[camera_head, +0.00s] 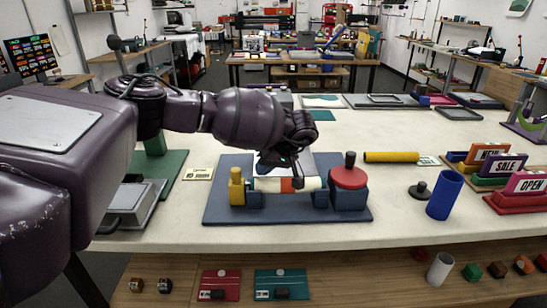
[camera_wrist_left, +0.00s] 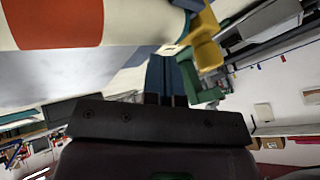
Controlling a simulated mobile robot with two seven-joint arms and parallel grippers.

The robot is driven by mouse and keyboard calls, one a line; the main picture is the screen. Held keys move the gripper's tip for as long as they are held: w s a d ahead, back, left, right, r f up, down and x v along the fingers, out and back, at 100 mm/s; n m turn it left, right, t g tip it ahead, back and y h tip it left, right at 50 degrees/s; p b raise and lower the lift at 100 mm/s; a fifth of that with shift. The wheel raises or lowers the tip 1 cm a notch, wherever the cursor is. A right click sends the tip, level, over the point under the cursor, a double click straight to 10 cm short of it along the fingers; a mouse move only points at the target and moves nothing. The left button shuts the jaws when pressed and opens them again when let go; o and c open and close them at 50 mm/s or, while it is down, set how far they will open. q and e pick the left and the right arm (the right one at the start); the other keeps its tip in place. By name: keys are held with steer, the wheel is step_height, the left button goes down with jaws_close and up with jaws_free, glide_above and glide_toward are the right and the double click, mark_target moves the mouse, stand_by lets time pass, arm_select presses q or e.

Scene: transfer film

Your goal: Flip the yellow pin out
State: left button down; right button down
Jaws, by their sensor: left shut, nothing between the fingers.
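The yellow pin (camera_head: 237,187) stands upright at the left end of a blue device, beside a blue block (camera_head: 254,199). It also shows in the left wrist view (camera_wrist_left: 207,42), near the upper right. A white roll with an orange band (camera_head: 287,184) lies across the middle of the device; its band fills the upper left of the wrist view (camera_wrist_left: 55,22). A red knob disc (camera_head: 348,178) sits on the right block. My left gripper (camera_head: 298,181) is shut and empty, over the roll's middle, to the right of the pin. Whether it touches the roll is unclear. My right gripper is out of view.
The device's blue base plate (camera_head: 222,213) rests on a white table. A green mat (camera_head: 168,170) lies left, under my arm. Sign blocks (camera_head: 518,190) line the right edge.

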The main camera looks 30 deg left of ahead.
mark_target(238, 168)
arm_select(q)
steer(key=shift+s+a+r, duration=0.25)
steer(key=shift+s+a, duration=0.6)
steer(key=shift+s, duration=0.1)
steer(key=shift+s+a+p, duration=0.2)
steer(key=shift+s+p, duration=0.1)
steer(key=shift+s+a+f, duration=0.1)
steer(key=shift+s+a, duration=0.05)
steer(key=shift+a, duration=0.05)
steer(key=shift+s+a+r+p, duration=0.1)
steer(key=shift+s+a+p, duration=0.25)
steer(key=shift+a, duration=0.2)
steer(key=shift+s+a+r+p, duration=0.1)
steer(key=shift+s+a+p, duration=0.25)
steer(key=shift+a, duration=0.15)
steer(key=shift+s+a, duration=0.1)
steer(key=shift+a, duration=0.15)
steer(key=shift+f, duration=0.15)
